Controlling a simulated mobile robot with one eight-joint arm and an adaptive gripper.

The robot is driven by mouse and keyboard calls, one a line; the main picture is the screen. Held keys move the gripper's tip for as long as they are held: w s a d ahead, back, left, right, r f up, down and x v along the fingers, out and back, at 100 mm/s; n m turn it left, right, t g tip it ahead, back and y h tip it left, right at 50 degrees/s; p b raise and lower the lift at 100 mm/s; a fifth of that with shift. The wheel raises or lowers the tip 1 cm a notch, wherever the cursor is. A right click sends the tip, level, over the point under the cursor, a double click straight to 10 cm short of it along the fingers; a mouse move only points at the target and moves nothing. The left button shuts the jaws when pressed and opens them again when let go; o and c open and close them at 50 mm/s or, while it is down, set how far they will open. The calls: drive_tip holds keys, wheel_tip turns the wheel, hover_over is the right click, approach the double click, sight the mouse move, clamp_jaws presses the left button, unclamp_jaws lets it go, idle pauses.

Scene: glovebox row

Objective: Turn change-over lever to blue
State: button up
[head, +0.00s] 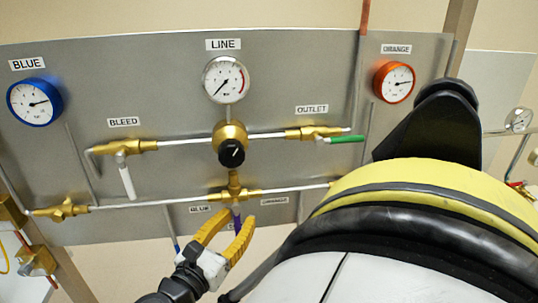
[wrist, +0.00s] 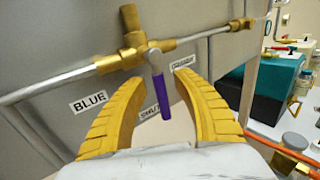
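The change-over lever (wrist: 161,92) has a purple handle hanging down from a brass valve (wrist: 132,42). It points at the SHUT label (wrist: 150,112), with the BLUE label (wrist: 89,102) to its left and a partly hidden label (wrist: 184,62) to its right. In the head view the brass valve (head: 234,184) sits below the regulator, and the ORANGE label (head: 274,201) is right of it. My gripper (wrist: 160,80) is open, its yellow fingers on either side of the purple handle with gaps visible. In the head view my gripper (head: 238,218) is just below the valve and partly covers the handle.
A horizontal pipe (head: 140,203) runs left from the valve along the grey panel (head: 300,80). Above are a black-knobbed regulator (head: 231,152), a white bleed lever (head: 127,183) and a green outlet lever (head: 347,139). My arm hides the lower right of the panel.

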clamp_jaws()
drive_tip(key=shift+a+p, duration=0.1)
drive_tip(key=shift+p, duration=0.2)
drive_tip(key=shift+s+a+r+m+g+y+p, duration=0.15)
drive_tip(key=shift+a+m+g+y+p, duration=0.3)
drive_tip(key=shift+m+p, duration=0.4)
drive_tip(key=shift+s+a+r+m+g+y+p, duration=0.1)
drive_tip(key=shift+a+m+g+y+p, duration=0.25)
drive_tip(key=shift+m+g+p, duration=0.4)
drive_tip(key=shift+s+a+r+m+g+y+p, duration=0.2)
drive_tip(key=shift+m+g+y+p, duration=0.25)
drive_tip(key=shift+m+p, duration=0.5)
drive_tip(key=shift+w, duration=0.1)
unclamp_jaws()
drive_tip(key=shift+a, duration=0.1)
